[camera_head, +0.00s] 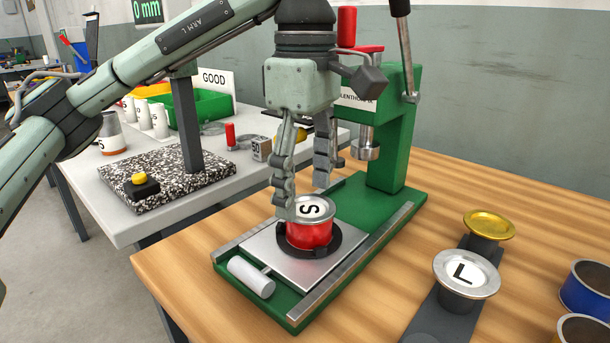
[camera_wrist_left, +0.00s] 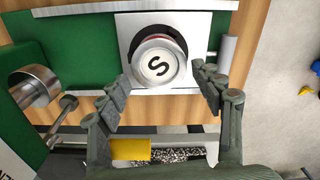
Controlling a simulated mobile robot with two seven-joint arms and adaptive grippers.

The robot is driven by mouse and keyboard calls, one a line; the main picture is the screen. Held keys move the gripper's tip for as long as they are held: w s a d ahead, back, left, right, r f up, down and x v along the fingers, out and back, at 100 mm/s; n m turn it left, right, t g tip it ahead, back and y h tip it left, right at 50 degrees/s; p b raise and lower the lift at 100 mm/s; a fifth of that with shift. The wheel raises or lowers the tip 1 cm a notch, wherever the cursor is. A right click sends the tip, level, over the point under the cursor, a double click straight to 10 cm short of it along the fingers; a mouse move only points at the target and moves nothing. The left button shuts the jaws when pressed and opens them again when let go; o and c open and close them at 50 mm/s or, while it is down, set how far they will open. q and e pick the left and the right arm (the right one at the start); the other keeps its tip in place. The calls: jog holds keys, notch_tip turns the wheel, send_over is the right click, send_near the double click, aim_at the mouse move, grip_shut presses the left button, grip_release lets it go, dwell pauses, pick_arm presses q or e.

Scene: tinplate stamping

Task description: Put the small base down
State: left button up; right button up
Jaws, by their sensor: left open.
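The small base, a silver disc marked S (camera_head: 311,209), sits on top of a red cylinder (camera_head: 309,236). The cylinder stands in a black ring on the steel plate (camera_head: 264,243) of the green press. The base looks level. My left gripper (camera_head: 304,192) is open, its fingers pointing down around the base's height. In the left wrist view the S base (camera_wrist_left: 160,66) lies between and just beyond the two spread fingertips (camera_wrist_left: 161,80). Whether a finger touches its rim I cannot tell. My right gripper is not in view.
A silver base marked L (camera_head: 466,272) and a gold one (camera_head: 489,225) stand on dark holders at right. Blue-sided cups (camera_head: 588,290) are at the right edge. The press column (camera_head: 391,150) and ram (camera_head: 365,150) stand behind. A granite block (camera_head: 168,180) is on the left table.

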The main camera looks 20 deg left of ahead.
pick_arm(q)
jog(key=shift+r, duration=0.2)
notch_tip(320, 180, up, 2)
jog(key=shift+r+p, duration=0.1)
jog(key=shift+p, duration=0.55)
notch_tip(320, 180, up, 6)
jog(key=p, duration=0.1)
notch_tip(320, 180, up, 5)
jog(key=p, duration=0.2)
send_over(306, 205)
jog(key=shift+f, duration=0.2)
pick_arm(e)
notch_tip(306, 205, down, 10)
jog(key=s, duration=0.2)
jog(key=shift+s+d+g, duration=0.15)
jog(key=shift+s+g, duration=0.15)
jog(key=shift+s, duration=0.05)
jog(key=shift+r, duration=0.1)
